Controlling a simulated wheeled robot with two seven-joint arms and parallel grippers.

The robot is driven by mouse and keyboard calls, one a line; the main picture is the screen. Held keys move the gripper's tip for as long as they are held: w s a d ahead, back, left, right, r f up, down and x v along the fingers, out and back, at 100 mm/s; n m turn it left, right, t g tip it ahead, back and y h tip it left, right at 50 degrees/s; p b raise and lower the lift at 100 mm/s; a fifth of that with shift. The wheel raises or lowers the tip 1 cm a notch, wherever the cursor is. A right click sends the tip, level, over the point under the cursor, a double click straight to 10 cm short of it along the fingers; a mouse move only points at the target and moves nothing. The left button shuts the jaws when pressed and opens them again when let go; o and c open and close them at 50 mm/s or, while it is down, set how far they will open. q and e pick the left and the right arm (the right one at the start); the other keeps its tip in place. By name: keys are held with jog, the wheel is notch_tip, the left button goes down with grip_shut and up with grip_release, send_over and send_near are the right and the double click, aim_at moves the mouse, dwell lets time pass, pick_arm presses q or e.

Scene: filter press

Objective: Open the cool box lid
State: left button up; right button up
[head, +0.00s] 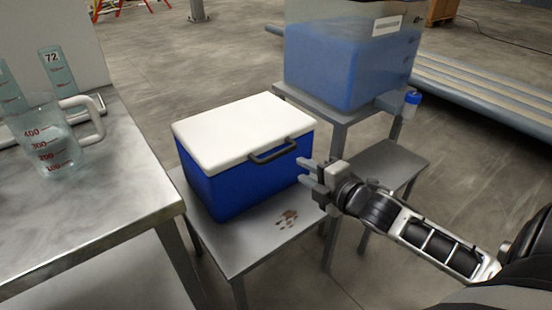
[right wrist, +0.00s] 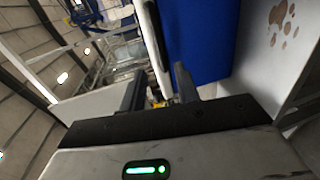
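The cool box (head: 245,180) is blue with a white lid (head: 245,132) and stands on a small metal table in the head view. The lid lies flat and closed on the box. A dark handle (head: 273,152) sits at the lid's front edge. My right gripper (head: 304,172) is just right of the box, a little below and right of the handle, with its fingers apart and nothing between them. In the right wrist view the two fingers are spread, and the box's blue wall (right wrist: 203,40) is close ahead. My left gripper is not in view.
A metal bench (head: 110,195) at left holds a measuring jug (head: 48,140) and cylinders. A blue liquid tank (head: 325,65) with a capped outlet (head: 411,98) stands on a stand behind right. The small table (head: 240,250) has brown stains in front of the box.

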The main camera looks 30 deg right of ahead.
aim_at(278, 157)
jog(key=b+x, duration=0.2)
jog(key=x, duration=0.8)
jog(key=shift+w+a+f, duration=0.1)
jog(key=shift+w, duration=0.75)
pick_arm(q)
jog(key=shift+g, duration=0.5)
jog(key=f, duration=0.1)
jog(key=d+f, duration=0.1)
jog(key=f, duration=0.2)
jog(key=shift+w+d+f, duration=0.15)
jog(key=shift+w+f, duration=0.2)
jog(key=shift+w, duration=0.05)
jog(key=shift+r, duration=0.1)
pick_arm(e)
grip_shut()
